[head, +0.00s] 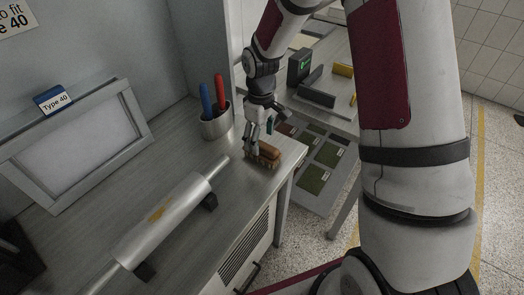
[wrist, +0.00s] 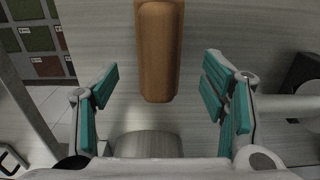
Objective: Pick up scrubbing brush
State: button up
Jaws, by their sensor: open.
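The scrubbing brush (head: 265,155) has a brown wooden back and lies on the grey counter near its right edge. In the wrist view the brush (wrist: 160,50) points down from the top, its near end reaching between my gripper's fingers. My gripper (wrist: 160,88) is open, with a teal-padded finger on each side of the brush and a gap to both. In the head view my gripper (head: 256,146) is low over the counter, right at the brush and partly covering it. Whether it touches the brush is hidden there.
A metal cup (head: 217,124) with a blue and a red handle stands left of my gripper. A metal roller (head: 165,215) lies in front on the counter. A framed panel (head: 75,150) labelled Type 40 leans at the left. A side table (head: 325,95) is beyond the counter.

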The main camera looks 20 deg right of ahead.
aim_at(262, 144)
jog(key=shift+d+f+p, duration=0.15)
jog(key=shift+f+p, duration=0.25)
jog(key=shift+f, duration=2.4)
jog(key=c, duration=1.3)
